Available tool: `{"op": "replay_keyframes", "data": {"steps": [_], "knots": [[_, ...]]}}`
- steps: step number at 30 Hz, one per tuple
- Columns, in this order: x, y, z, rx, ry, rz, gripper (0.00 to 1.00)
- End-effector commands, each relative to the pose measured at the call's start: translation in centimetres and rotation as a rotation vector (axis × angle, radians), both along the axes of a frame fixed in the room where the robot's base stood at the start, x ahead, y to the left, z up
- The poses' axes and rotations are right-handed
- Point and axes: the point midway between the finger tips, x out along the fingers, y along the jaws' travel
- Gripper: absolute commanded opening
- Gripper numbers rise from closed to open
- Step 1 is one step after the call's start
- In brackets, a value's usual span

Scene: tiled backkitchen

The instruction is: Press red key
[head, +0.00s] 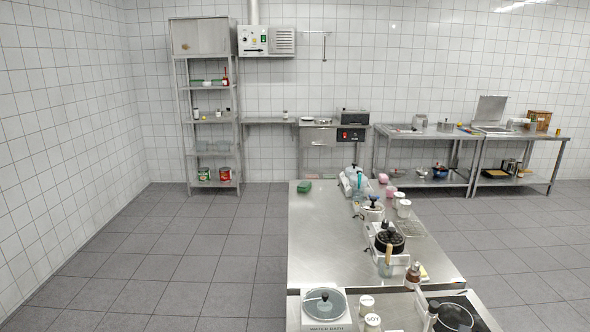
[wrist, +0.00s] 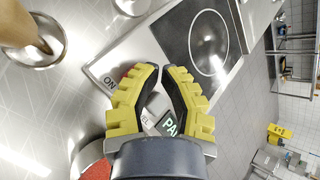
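In the wrist view my gripper (wrist: 161,69) has yellow ribbed fingers with dark inner pads. Its tips come together with only a thin gap, and nothing shows held between them. The fingers are over a pale panel with a key marked "ON" (wrist: 108,82). A small red patch (wrist: 125,73), perhaps the red key, shows beside that lettering, partly hidden by the left finger. Dark tiles with lit green letters (wrist: 169,125) show between and behind the fingers. I cannot tell whether the tips touch the panel. My gripper is not seen in the head view.
A black hob plate with a white ring (wrist: 208,42) adjoins the panel. A wooden-handled metal vessel (wrist: 35,40) stands at upper left. In the head view, the long steel table (head: 330,225) carries jars and appliances along its right side; its left part is mostly clear.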

Motion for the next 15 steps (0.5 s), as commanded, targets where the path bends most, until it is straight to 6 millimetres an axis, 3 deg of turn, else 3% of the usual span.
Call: {"op": "replay_keyframes", "data": {"steps": [15], "knots": [[0.0, 0.01, -0.56, 0.0, 0.0, 0.0, 0.0]]}}
